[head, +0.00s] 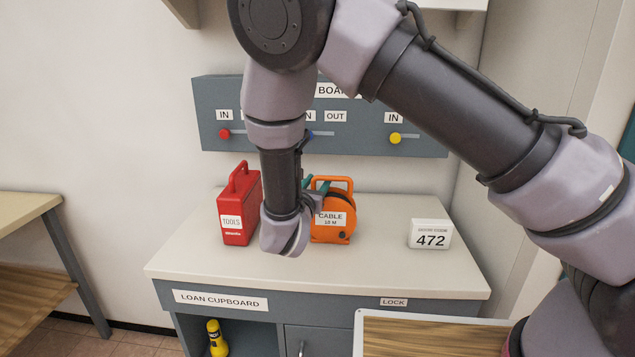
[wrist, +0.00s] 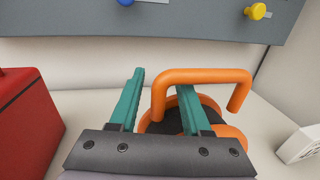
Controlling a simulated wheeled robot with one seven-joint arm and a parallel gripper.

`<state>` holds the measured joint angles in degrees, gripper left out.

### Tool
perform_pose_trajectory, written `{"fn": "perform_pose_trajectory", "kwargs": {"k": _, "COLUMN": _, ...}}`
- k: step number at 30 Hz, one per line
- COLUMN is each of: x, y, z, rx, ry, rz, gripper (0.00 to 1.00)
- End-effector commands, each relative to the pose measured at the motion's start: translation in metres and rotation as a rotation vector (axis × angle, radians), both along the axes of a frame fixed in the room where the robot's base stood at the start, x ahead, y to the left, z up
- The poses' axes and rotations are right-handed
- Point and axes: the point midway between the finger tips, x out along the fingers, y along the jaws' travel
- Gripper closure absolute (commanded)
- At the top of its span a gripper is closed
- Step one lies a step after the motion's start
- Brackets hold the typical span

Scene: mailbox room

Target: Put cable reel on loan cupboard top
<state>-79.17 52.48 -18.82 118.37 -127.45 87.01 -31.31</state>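The orange cable reel (head: 331,225), labelled CABLE 10 M, stands upright on the pale loan cupboard top (head: 380,270). Its square-cornered handle (wrist: 205,75) rises in the wrist view. My gripper (head: 308,183) is at the reel's upper left in the head view, partly hidden by my arm. In the wrist view my gripper (wrist: 158,100) is open, with teal fingers apart. The handle's left leg lies between the fingers. The right finger reaches inside the handle loop; the left finger is outside it. I cannot tell whether either finger touches the handle.
A red TOOLS case (head: 238,208) stands left of the reel, and a white 472 block (head: 430,234) stands to the right. The grey IN/OUT board (head: 360,137) is on the wall behind. The top's front strip is clear. A yellow bottle (head: 216,338) stands in the cupboard below.

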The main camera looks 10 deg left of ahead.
Motion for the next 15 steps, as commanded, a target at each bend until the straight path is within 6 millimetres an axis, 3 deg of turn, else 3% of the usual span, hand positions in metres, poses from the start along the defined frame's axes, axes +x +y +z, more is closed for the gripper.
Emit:
{"fn": "perform_pose_trajectory", "kwargs": {"k": 8, "x": 0.0, "y": 0.0, "z": 0.002, "rx": 0.001, "ry": 0.0, "rz": 0.0, "gripper": 0.53}}
{"fn": "perform_pose_trajectory", "kwargs": {"k": 15, "x": -0.035, "y": 0.006, "z": 0.001, "rx": 0.0, "ry": 0.001, "rz": 0.004, "gripper": 0.53}}
